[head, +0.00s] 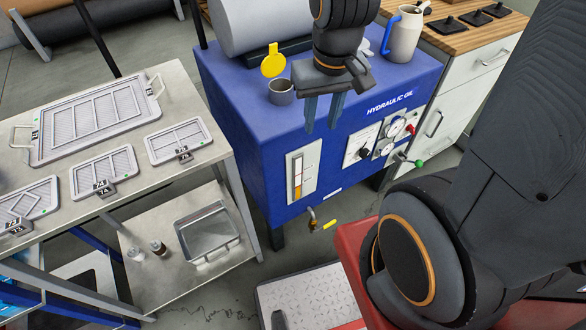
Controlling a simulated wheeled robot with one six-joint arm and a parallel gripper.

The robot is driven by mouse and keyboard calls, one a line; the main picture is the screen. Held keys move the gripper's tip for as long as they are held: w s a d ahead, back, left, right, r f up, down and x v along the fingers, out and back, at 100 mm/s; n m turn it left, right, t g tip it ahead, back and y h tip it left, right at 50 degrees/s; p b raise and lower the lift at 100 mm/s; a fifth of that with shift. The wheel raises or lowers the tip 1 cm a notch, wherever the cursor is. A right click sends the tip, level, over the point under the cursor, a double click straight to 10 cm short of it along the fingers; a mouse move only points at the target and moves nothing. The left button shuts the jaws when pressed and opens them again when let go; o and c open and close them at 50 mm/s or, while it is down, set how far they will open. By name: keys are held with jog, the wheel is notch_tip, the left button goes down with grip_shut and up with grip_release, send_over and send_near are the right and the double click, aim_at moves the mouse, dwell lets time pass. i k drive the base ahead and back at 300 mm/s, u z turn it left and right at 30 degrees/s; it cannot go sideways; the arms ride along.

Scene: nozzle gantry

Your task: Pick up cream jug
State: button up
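The cream jug (405,36) stands upright on the blue hydraulic oil cabinet (345,88), near its back right corner. It is cream-coloured with a blue handle on its left side. My gripper (321,128) points down over the front part of the cabinet, left of the jug and nearer to me. Its two blue-grey fingers are apart with nothing between them. It does not touch the jug.
A grey cup-like filler neck (281,91) with a raised yellow cap (273,61) and a large grey cylinder (258,22) are on the cabinet. A wood-topped counter (457,35) adjoins at right. A metal table (188,98) with several filter panels stands left.

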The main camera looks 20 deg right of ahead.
aim_at(403, 31)
jog(key=i, duration=0.3)
jog(key=k, duration=0.5)
jog(key=u, duration=1.25)
jog(key=k, duration=1.4)
jog(key=z, duration=1.9)
jog(key=i, duration=1.5)
